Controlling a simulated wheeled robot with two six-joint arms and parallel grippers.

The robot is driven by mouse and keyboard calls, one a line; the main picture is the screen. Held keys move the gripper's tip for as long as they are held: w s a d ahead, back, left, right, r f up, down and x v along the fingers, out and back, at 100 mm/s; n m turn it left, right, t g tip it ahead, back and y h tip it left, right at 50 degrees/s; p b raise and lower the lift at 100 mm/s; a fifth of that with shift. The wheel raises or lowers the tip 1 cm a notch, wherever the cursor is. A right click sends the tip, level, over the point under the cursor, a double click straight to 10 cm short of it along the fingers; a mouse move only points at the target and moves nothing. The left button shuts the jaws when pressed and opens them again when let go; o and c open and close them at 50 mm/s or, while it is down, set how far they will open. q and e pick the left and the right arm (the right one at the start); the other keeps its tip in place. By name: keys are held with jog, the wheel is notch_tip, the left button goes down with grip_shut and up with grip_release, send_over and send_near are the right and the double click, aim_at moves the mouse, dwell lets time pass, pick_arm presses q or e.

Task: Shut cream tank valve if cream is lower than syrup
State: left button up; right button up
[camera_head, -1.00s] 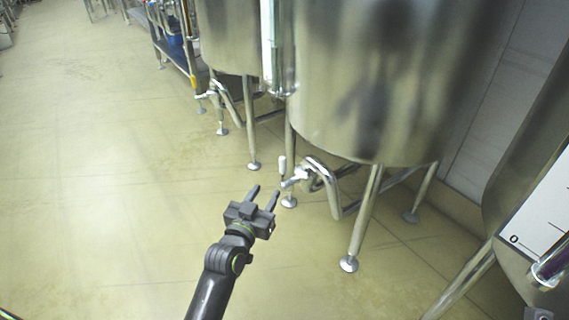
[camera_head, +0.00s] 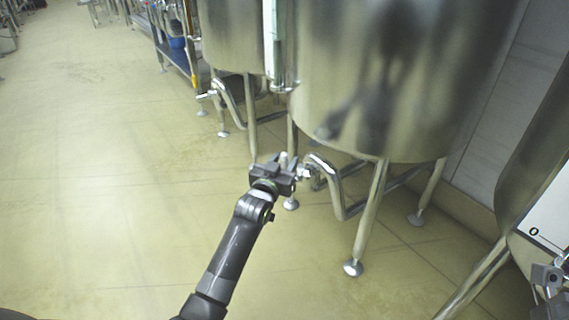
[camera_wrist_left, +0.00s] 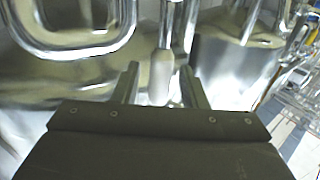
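A steel tank (camera_head: 380,80) stands on legs, with a bent outlet pipe (camera_head: 329,180) and valve below it. The valve's white handle (camera_head: 284,159) points upward; it also shows in the left wrist view (camera_wrist_left: 161,78). My left gripper (camera_head: 281,163) is at this handle. Its fingers are open, one on each side of the handle; contact cannot be told. A second tank (camera_head: 230,35) stands behind to the left, and a third tank (camera_head: 545,150) at the right has a white scale plate (camera_head: 553,222) marked 0. No label names cream or syrup, and liquid levels cannot be read.
Tank legs (camera_head: 368,220) stand on the tiled floor around the outlet pipe. A vertical sight tube (camera_head: 275,45) is between the left and middle tanks. A blue-shelved cart (camera_head: 175,52) is farther back. The floor (camera_head: 100,180) on the left is clear.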

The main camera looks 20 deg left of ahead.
pick_arm(q)
jog(key=shift+w, duration=0.2)
grip_shut()
dwell(0.3)
